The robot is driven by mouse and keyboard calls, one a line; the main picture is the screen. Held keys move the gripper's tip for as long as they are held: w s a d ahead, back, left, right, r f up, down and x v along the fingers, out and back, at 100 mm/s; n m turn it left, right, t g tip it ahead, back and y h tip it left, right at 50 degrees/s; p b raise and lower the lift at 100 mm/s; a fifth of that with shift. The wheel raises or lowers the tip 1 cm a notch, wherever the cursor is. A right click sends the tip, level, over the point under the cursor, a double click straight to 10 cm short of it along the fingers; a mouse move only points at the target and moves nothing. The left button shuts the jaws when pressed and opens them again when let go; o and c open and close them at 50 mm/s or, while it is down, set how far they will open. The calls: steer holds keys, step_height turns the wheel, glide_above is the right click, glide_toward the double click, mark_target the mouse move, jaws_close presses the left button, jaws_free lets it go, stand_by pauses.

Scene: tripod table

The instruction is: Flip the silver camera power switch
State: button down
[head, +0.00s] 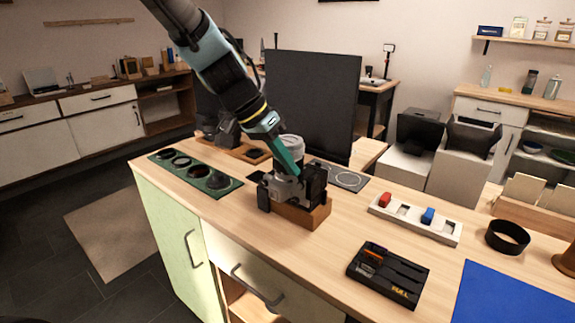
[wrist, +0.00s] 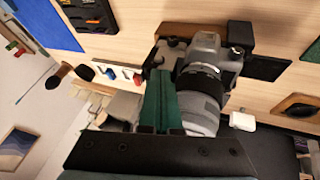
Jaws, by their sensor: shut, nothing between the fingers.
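The silver camera (head: 289,145) with a black body stands on a wooden block (head: 302,215) near the table's middle. In the wrist view the silver camera (wrist: 208,46) shows its grey top and a large lens beside my fingers. My gripper (head: 297,173) has teal fingers, reaches down from the upper left and is shut, with nothing held. In the wrist view my gripper's fingertips (wrist: 161,72) are close to the camera body, to the left of the lens; whether they touch it I cannot tell. The power switch cannot be made out; it is too small or behind my fingers.
A green tray of round lens parts (head: 195,172) lies left of the camera. A dark screen (head: 315,100) stands behind. A white switch strip (head: 415,220), a black tool tray (head: 388,273), a black ring (head: 507,237) and a blue mat (head: 515,295) lie to the right.

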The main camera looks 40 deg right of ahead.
steer(key=shift+s+d+r+t+b, duration=0.1)
steer(key=shift+s+t+b, duration=0.15)
steer(key=shift+s+t, duration=0.15)
steer(key=shift+s+d+r+t+b, duration=0.1)
steer(key=shift+s+t+b, duration=0.1)
steer(key=shift+s+t, duration=0.15)
steer(key=shift+r, duration=0.15)
steer(key=shift+r+p, duration=0.55)
steer(key=shift+r, duration=0.15)
